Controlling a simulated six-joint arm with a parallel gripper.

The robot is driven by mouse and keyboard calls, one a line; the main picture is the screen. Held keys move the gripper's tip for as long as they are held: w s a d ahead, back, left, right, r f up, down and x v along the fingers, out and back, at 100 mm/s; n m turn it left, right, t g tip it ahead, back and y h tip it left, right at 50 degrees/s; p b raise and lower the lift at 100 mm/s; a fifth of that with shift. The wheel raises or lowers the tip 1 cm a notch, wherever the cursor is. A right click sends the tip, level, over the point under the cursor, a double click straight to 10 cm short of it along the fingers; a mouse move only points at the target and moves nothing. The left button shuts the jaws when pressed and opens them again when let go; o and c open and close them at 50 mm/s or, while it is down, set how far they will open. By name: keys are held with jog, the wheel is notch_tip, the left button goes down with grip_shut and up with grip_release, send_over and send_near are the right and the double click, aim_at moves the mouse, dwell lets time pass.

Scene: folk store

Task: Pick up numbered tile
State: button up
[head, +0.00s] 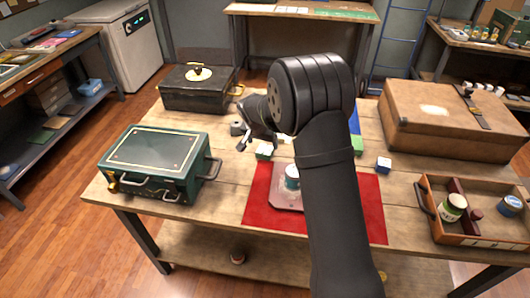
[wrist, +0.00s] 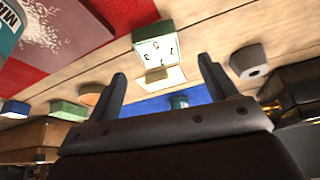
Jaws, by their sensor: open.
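A numbered tile (wrist: 155,47), a block with a white face bearing dark figures and a green side, lies on the wooden table just ahead of my gripper in the wrist view. It appears to be the white-topped green block (head: 264,151) left of the arm in the head view. My gripper (wrist: 162,78) is open, with nothing between its fingers. The tile shows just beyond the fingertips, roughly centred between them and apart from them. In the head view my gripper (head: 245,139) is above the table, slightly left of and behind the block.
A red mat (head: 257,198) holds a pale board and a teal-and-white can (head: 292,178). A green case (head: 158,163) is at left, a black box (head: 188,96) behind, a brown case (head: 455,118) and wooden tray (head: 478,235) at right. A grey ring-like piece (wrist: 249,62) sits near the tile.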

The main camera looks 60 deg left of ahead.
aim_at(265, 149)
jog(key=shift+x, duration=2.65)
jog(key=shift+d, duration=0.1)
jog(key=c, duration=1.2)
jog(key=shift+o, duration=0.2)
jog(key=shift+r, duration=0.1)
